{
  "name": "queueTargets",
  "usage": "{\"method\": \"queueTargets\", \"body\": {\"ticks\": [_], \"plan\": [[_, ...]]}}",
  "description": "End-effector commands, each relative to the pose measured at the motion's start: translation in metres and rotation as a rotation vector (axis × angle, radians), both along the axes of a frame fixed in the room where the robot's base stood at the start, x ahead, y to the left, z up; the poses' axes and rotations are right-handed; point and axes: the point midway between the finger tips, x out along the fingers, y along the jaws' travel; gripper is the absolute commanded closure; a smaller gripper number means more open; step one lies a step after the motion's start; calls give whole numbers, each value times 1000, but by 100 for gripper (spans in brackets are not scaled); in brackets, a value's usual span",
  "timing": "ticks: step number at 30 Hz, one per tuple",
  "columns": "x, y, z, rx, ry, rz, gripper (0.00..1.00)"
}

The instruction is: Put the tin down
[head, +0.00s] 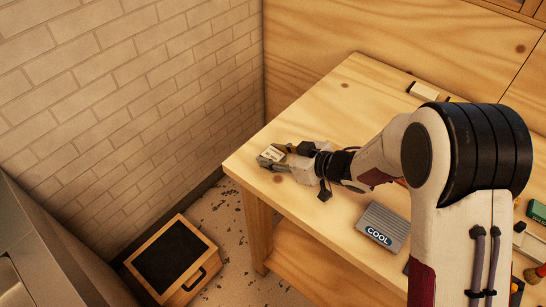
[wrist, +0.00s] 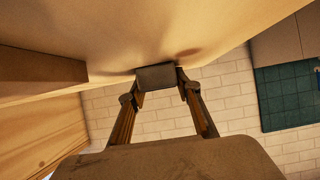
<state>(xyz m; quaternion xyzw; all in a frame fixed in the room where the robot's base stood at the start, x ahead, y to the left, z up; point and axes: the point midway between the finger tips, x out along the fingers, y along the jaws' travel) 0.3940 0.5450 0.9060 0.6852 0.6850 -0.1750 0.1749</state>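A small grey tin with a pale label on top (head: 271,154) is at the left end of the wooden table. My gripper (head: 278,160) is around it, with its fingers reaching in from the right. In the wrist view the tin shows as a dark grey block (wrist: 157,77) between the two fingertips (wrist: 157,84), one on each side. The fingers look shut on it. The tin is close to the tabletop (head: 335,110); I cannot tell if it touches. Its underside is hidden.
A grey box marked COOL (head: 383,225) lies on the table right of my gripper. A pale block (head: 423,92) sits at the back edge. A wooden crate with a dark top (head: 190,282) stands on the floor, left below the table. The tabletop behind my gripper is clear.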

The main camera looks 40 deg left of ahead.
Motion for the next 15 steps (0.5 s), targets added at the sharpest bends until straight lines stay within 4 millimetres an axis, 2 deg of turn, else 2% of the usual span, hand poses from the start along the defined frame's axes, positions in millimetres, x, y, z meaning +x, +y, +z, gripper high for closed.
{"method": "queueTargets", "body": {"ticks": [2, 3, 15], "plan": [[0, 0, 0, 1, 0, 0, 91], [0, 0, 0, 1, 0, 0, 94], [0, 0, 7, 1, -2, 1, 94]]}}
